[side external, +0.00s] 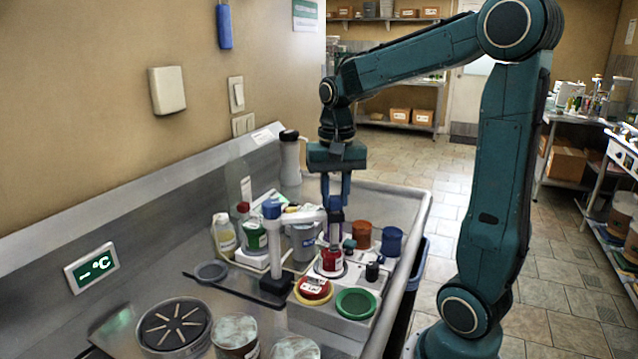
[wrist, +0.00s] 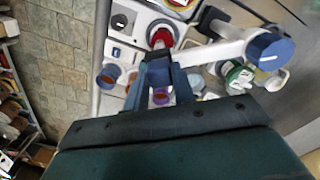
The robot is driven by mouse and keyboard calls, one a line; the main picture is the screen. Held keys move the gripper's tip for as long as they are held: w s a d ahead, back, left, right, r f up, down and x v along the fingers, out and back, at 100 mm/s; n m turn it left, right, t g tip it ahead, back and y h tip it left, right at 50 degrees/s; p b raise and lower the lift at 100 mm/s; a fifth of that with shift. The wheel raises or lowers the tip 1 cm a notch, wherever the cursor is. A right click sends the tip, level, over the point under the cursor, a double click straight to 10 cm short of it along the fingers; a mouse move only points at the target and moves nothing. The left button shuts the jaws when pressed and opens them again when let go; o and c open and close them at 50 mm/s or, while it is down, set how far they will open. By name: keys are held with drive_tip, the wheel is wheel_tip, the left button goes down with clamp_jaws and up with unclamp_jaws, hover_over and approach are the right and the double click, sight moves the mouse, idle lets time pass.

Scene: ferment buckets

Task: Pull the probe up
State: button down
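My gripper (side external: 336,196) points down over the work area, beside the end of a white arm on a blue-capped stand (side external: 273,238). In the wrist view its fingers (wrist: 158,72) also show near that white arm. A slim blue-grey upright piece (side external: 335,234), which looks like the probe, stands below the fingertips, over a small red bucket (side external: 331,260). The red bucket also shows in the wrist view (wrist: 160,38). I cannot tell whether the fingers grip the probe or only stand around it. The probe's lower end is hidden.
Orange (side external: 361,234) and blue (side external: 392,241) pots stand to the right. Bottles and jars crowd the left. The counter's back right is clear.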

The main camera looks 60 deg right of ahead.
drive_tip(key=shift+r, duration=3.1)
drive_tip(key=c, duration=1.2)
unclamp_jaws()
drive_tip(key=shift+o, duration=0.2)
wheel_tip(320, 180, up, 14)
drive_tip(key=shift+f, duration=0.15)
